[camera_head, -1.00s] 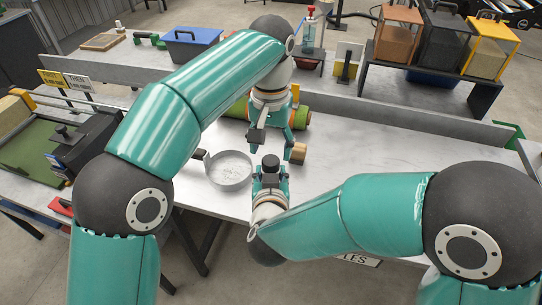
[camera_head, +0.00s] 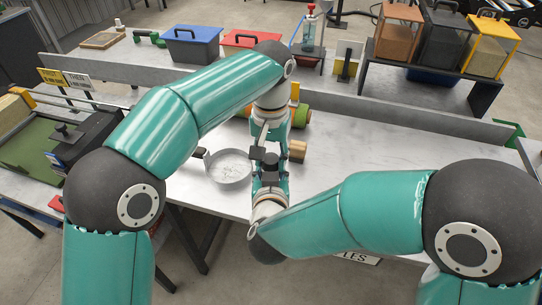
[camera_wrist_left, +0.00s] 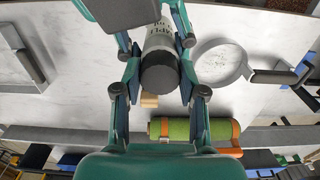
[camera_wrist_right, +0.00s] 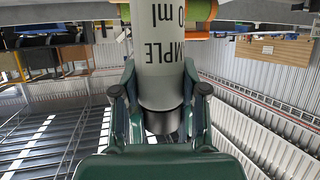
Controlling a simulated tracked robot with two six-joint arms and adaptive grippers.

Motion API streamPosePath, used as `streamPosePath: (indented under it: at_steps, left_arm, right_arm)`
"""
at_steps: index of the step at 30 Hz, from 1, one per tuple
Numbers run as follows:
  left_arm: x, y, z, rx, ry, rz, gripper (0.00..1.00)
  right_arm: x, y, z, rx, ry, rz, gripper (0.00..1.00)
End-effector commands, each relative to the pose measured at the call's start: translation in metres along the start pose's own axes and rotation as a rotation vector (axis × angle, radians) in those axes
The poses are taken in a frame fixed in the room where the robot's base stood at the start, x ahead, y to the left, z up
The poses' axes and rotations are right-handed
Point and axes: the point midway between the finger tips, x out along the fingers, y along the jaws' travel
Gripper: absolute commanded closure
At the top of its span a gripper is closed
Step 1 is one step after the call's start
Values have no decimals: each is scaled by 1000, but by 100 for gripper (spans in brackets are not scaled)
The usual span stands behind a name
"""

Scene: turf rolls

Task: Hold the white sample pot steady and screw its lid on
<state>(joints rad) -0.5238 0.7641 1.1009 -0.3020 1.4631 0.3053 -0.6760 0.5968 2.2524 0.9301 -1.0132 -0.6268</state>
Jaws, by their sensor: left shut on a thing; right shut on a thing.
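The white sample pot (camera_wrist_right: 160,50) stands in the right wrist view with printed lettering on its side. My right gripper (camera_head: 270,180) is shut on the pot, one finger on each side of it. A dark round lid (camera_wrist_left: 160,74) is at the pot's end facing my left gripper; it also shows in the head view (camera_head: 270,158). My left gripper (camera_head: 269,150) comes from above and is shut on the lid, its fingers on either side. The lid appears to meet the pot, but how far it is threaded cannot be told.
A round grey pan (camera_head: 230,168) with a handle lies left of the grippers. A small wooden block (camera_head: 297,151) and a green roll with orange bands (camera_head: 301,117) lie just behind. A shelf with bins stands at the back right.

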Motion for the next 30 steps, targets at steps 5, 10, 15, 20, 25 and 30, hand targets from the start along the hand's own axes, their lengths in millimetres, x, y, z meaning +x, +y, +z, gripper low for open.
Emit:
streamPosePath:
  at_steps: [5,10,15,20,25,30]
  left_arm:
    - [0,0,0,3,0,-1,100]
    - [0,0,0,3,0,-1,49]
    - [0,0,0,3,0,-1,31]
    - [0,0,0,3,0,-1,31]
    - [-4,0,-1,3,2,0,31]
    - [-24,0,-1,3,4,1,31]
  right_arm:
    - [0,0,0,1,1,1,100]
    - [0,0,0,1,1,1,100]
    - [0,0,0,1,1,1,100]
    - [0,0,0,1,1,1,100]
    - [0,0,0,1,1,0,100]
    - [0,0,0,0,1,0,100]
